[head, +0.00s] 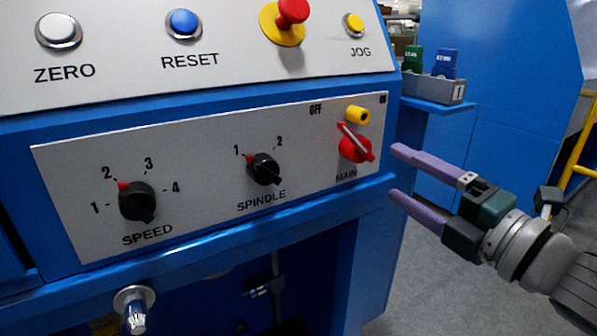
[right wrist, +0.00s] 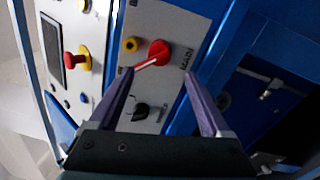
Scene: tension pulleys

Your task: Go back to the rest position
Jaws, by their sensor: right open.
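My right gripper (head: 393,172) is open and empty, with purple fingers pointing left at the control panel (head: 90,240). Its fingertips are to the right of the red MAIN switch (head: 355,143) in the head view, apart from it. In the right wrist view the MAIN switch (right wrist: 157,53) shows beyond and between the two fingers (right wrist: 160,75). The switch's white line slants toward the upper left in the head view. My left gripper is not in view.
The black SPEED knob (head: 137,202) and SPINDLE knob (head: 264,169) sit left of the MAIN switch. A red emergency button (head: 291,12) is above. A grey holder (head: 434,88) carries green and blue pieces. Grey floor lies open below my right gripper; a yellow rail (head: 580,150) stands far right.

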